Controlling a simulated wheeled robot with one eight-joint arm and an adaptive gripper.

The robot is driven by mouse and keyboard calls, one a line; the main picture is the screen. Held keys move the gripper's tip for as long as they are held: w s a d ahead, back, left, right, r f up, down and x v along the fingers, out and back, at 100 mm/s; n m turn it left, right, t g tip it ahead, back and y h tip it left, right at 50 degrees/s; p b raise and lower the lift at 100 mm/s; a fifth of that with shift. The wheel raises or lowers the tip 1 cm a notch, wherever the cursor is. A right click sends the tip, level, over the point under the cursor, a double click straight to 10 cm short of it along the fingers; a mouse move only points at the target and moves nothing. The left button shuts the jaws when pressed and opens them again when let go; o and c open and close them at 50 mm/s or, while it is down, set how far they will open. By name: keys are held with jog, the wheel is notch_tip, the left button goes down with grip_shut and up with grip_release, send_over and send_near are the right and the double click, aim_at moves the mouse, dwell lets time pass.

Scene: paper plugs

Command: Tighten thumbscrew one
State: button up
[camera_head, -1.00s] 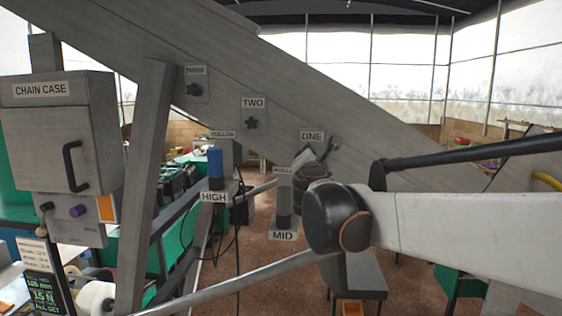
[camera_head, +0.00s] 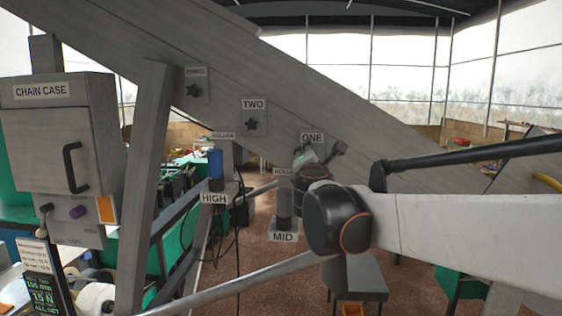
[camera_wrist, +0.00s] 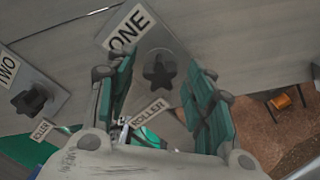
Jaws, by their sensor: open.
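Thumbscrew one is a dark star-shaped knob (camera_wrist: 160,72) on a small plate under the ONE label (camera_wrist: 127,30), on the sloping grey beam. In the wrist view it shows between the two green-padded fingers of my gripper (camera_wrist: 163,82). The fingers are open, one on each side of the knob, with gaps on both sides. I cannot tell how far the fingertips reach toward the plate. In the head view my gripper (camera_head: 320,154) is just below the ONE label (camera_head: 311,138) and hides the knob.
Thumbscrew two (camera_head: 252,124) and thumbscrew three (camera_head: 194,91) sit higher up the beam (camera_head: 290,100). Below are a blue-topped roller (camera_head: 215,163) at HIGH and a dark post (camera_head: 284,208) at MID. The chain case (camera_head: 60,140) stands at the left.

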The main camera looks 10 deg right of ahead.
jog(key=shift+s+a, duration=0.1)
jog(key=shift+s, duration=0.1)
jog(key=shift+p+v, duration=0.3)
jog(key=shift+v, duration=1.75)
jog(key=shift+w, duration=0.15)
jog(key=n, duration=2.4)
jog(key=shift+b+x, duration=0.55)
jog(key=shift+x, duration=1.35)
